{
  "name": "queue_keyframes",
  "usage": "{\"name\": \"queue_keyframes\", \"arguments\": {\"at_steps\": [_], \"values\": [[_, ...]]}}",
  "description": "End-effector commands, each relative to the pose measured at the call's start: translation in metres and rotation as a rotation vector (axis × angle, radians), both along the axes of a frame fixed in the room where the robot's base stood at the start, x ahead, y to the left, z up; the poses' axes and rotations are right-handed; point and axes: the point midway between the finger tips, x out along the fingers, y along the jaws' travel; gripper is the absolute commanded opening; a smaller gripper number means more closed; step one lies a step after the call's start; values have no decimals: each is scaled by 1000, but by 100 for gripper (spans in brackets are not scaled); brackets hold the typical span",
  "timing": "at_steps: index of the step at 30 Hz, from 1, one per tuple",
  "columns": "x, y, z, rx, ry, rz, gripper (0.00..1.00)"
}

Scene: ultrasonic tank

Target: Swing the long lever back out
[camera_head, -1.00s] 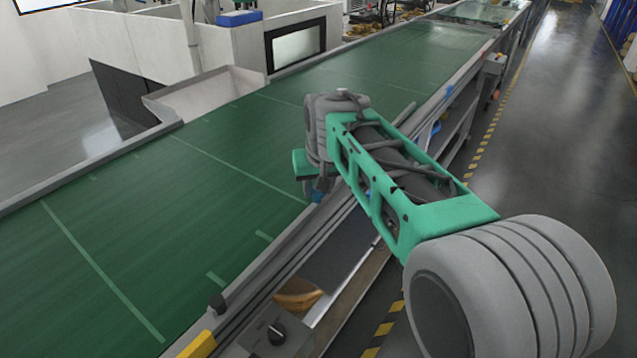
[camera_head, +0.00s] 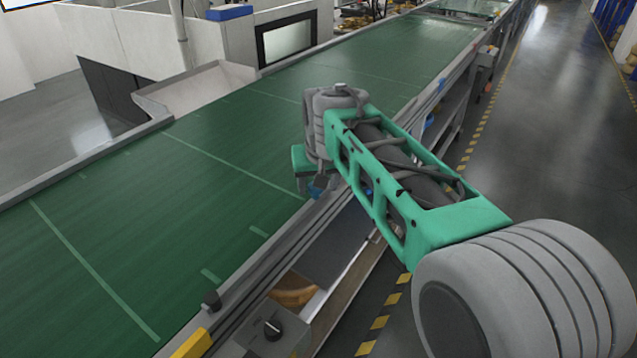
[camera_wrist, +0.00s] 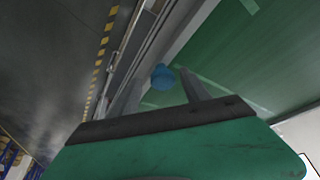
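A small blue knob (camera_wrist: 163,77) shows in the wrist view by the grey rail of the conveyor; I cannot tell whether it belongs to the long lever. My gripper (camera_wrist: 158,80) shows there as two grey fingers standing apart from a dark bar on a green body. The knob appears between or just beyond the fingertips, and contact cannot be judged. In the head view the green end of my arm hangs over the conveyor's near rail, and a bit of blue (camera_head: 317,190) shows below it. My fingers are hidden there, and the lever's length cannot be made out.
The green conveyor belt (camera_head: 130,230) runs diagonally beside me. A black knob (camera_head: 211,299), a yellow block (camera_head: 192,343) and a grey box with a dial (camera_head: 272,329) are at its near edge. The floor aisle (camera_head: 560,130) at right is clear.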

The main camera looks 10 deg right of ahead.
Motion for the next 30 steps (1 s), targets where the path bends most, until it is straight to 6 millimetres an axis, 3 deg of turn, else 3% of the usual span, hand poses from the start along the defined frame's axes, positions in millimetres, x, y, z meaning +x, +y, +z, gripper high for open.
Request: {"name": "queue_keyframes", "arguments": {"at_steps": [7,18,30], "values": [[-3,1,10,1,-4,1,55],[-28,0,69,0,-2,0,55],[-38,-3,69,-2,6,-1,55]]}}
